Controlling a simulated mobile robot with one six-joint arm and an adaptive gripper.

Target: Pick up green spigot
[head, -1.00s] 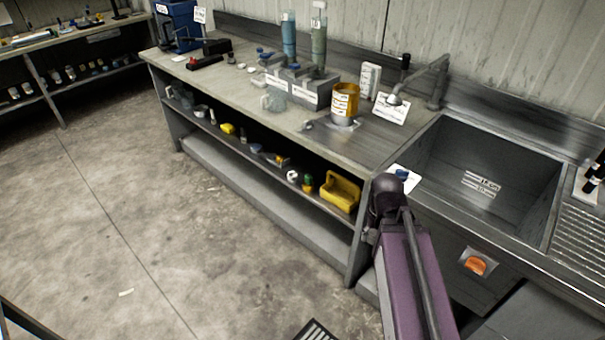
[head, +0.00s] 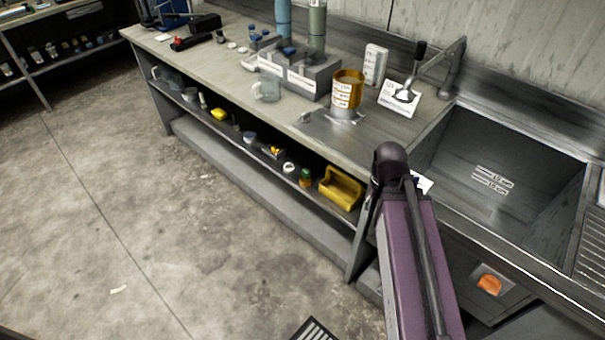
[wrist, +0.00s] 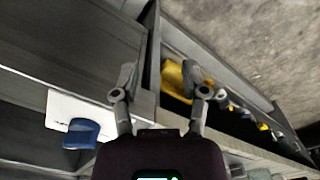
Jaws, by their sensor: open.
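On the shelf under the bench, a small item with a green top and an orange lower part (head: 305,178) stands just left of the yellow open carrier (head: 340,188). It is too small to tell for sure whether it is the green spigot. My gripper (wrist: 160,72) is open and empty in the wrist view, its fingers spread over the bench front edge. The yellow carrier also shows in the wrist view (wrist: 174,80), partly behind the right finger. In the head view my purple arm is visible, but the gripper is not.
A steel sink (head: 500,160) is at the right. On the bench stand an orange can (head: 347,90), a grey block holder (head: 310,80) and a glass mug (head: 266,88). A blue object (wrist: 80,132) lies near a white card. The floor at left is open.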

